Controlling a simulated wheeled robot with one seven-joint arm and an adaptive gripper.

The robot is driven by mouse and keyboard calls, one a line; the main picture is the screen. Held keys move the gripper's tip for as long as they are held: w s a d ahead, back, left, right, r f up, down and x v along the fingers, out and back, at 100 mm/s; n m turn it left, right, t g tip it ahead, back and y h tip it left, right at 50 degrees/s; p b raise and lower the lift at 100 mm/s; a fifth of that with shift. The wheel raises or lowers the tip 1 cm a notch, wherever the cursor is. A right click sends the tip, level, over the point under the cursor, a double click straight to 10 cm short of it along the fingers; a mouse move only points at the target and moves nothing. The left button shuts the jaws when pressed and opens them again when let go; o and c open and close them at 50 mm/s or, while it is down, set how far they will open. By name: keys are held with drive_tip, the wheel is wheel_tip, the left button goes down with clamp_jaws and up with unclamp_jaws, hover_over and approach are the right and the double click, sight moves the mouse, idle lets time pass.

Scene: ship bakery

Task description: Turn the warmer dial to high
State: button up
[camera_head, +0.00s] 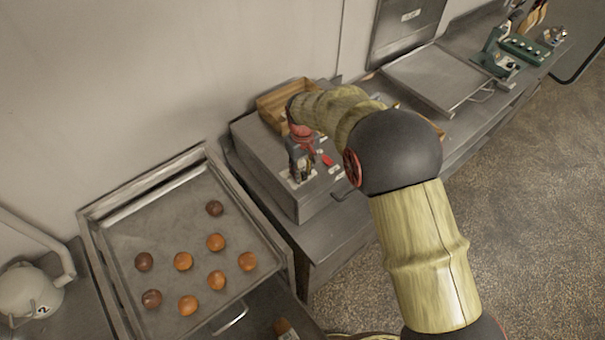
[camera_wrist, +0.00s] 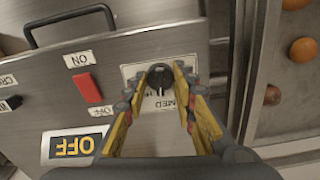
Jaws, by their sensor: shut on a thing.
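The warmer (camera_head: 262,158) is a grey metal box on the counter, and its panel (camera_wrist: 130,60) fills much of the wrist view. The warmer dial (camera_wrist: 160,76) is a round black knob on a white label plate. A light pointer mark on it faces toward the bottom of the wrist view, near the partly covered lettering "MED". My gripper (camera_wrist: 162,86) has its yellow fingers closed on both sides of the dial. In the head view my gripper (camera_head: 301,172) points down at the panel and hides the dial. Other dial lettering is mostly covered.
A red switch (camera_wrist: 87,88) marked ON sits beside the dial, with a yellow OFF sign (camera_wrist: 75,146) nearby. A black handle (camera_wrist: 72,22) sticks out at the panel's edge. A tray (camera_head: 130,215) of several buns stands left of the warmer. A wooden box (camera_head: 270,108) sits behind my gripper.

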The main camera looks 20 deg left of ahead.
sight(302, 172)
drive_tip(key=m+b, duration=0.1)
drive_tip(key=m, duration=0.4)
drive_tip(key=shift+m+b, duration=0.3)
drive_tip(key=shift+b, duration=0.1)
drive_tip(key=m+b, duration=0.1)
drive_tip(key=m, duration=0.3)
drive_tip(key=shift+a+m, duration=0.1)
drive_tip(key=shift+m, duration=0.3)
drive_tip(key=o, duration=1.2)
wheel_tip(302, 172, up, 12)
idle(0.5)
